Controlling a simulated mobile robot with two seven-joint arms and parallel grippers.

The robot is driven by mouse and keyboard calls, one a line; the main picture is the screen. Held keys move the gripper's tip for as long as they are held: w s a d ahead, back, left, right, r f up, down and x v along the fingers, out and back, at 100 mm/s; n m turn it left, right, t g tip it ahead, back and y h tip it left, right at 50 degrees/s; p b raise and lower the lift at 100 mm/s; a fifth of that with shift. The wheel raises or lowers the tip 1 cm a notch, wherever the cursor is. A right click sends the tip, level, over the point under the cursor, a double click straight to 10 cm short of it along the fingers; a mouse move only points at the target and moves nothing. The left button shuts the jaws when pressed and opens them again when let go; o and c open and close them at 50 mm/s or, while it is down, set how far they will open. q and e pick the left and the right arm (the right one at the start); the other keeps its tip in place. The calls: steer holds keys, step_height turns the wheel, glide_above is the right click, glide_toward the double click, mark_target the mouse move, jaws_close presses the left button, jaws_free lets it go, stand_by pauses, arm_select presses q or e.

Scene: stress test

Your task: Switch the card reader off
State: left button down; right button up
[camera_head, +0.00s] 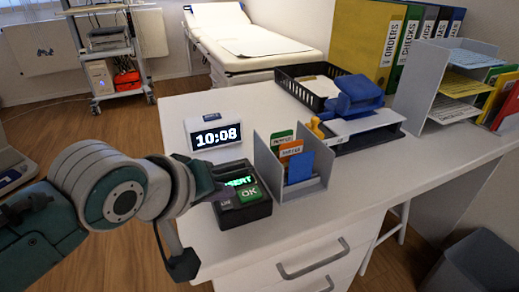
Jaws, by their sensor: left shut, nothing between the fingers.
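The card reader (256,208) is a black box near the front left of the white desk. Its screen is lit with green letters, partly hidden by my gripper. A green OK key (249,194) and a grey key (226,202) show below the screen. My left gripper (213,185) is shut and empty. It is at the left side of the reader, its fingers overlapping the screen's left part in the picture. I cannot tell whether it touches the reader. My right gripper is not in view.
A white clock (215,135) reading 10:08 stands behind the reader. A grey card holder (318,175) stands close on its right. A black tray (300,90), a blue hole punch (355,95) and binders (367,40) are further back.

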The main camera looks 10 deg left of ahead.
arm_select(q)
steer(key=shift+f, duration=0.5)
stand_by(0.4)
steer(key=shift+r+p, duration=0.6)
steer(key=shift+p, duration=0.15)
step_height(320, 180, up, 6)
steer(key=p, duration=0.6)
steer(key=shift+p, duration=0.3)
